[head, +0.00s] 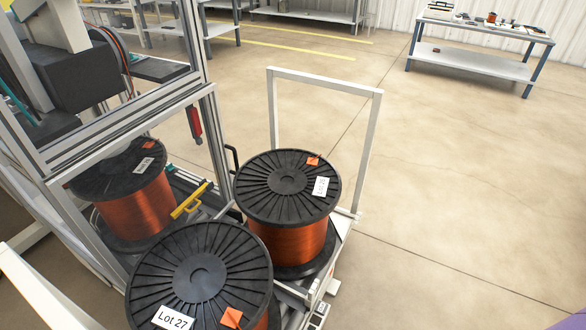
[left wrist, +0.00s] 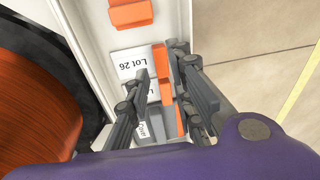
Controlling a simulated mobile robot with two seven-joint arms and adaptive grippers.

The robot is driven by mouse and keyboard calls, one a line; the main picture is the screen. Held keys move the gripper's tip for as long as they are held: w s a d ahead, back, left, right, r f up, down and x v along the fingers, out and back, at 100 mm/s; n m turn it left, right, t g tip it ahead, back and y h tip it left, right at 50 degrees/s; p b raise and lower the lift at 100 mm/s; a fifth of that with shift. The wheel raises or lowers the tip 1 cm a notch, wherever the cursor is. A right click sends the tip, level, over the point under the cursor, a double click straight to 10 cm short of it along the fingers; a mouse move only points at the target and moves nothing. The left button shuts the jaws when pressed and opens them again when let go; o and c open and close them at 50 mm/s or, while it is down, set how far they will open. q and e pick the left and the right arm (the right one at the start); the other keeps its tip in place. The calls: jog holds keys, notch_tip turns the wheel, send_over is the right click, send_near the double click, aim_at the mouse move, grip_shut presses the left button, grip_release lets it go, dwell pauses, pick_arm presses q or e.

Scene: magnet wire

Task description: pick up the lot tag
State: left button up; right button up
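In the left wrist view, a white tag reading "Lot 26" (left wrist: 131,62) lies upside down to the camera on a pale surface. An orange strip (left wrist: 160,64) is at its right edge. A second white tag (left wrist: 154,92) shows partly behind the fingers. My left gripper (left wrist: 160,63) is open, its fingertips on either side of the orange strip; I cannot tell whether they touch it. In the head view, a "Lot 27" tag (head: 173,317) lies on the front spool, and further tags lie on the right spool (head: 321,186) and left spool (head: 143,164). Neither gripper shows there.
Large copper-wire spools stand close together: front (head: 200,268), right (head: 287,238) and left (head: 138,208). A white frame handle (head: 372,150) rises behind the right spool. A yellow-handled tool (head: 190,201) sits between spools. A workbench (head: 480,66) stands far right; the floor between is clear.

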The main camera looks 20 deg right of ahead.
pick_arm(q)
jog(key=shift+s+a+f+b, duration=0.1)
jog(key=shift+a+f+b, duration=0.1)
jog(key=shift+f, duration=0.5)
jog(key=shift+a+f+b, duration=0.1)
jog(key=shift+f+b, duration=0.15)
jog(key=shift+f, duration=0.5)
jog(key=shift+s+a+f+b, duration=0.1)
jog(key=shift+f+b, duration=0.1)
jog(key=shift+f, duration=0.5)
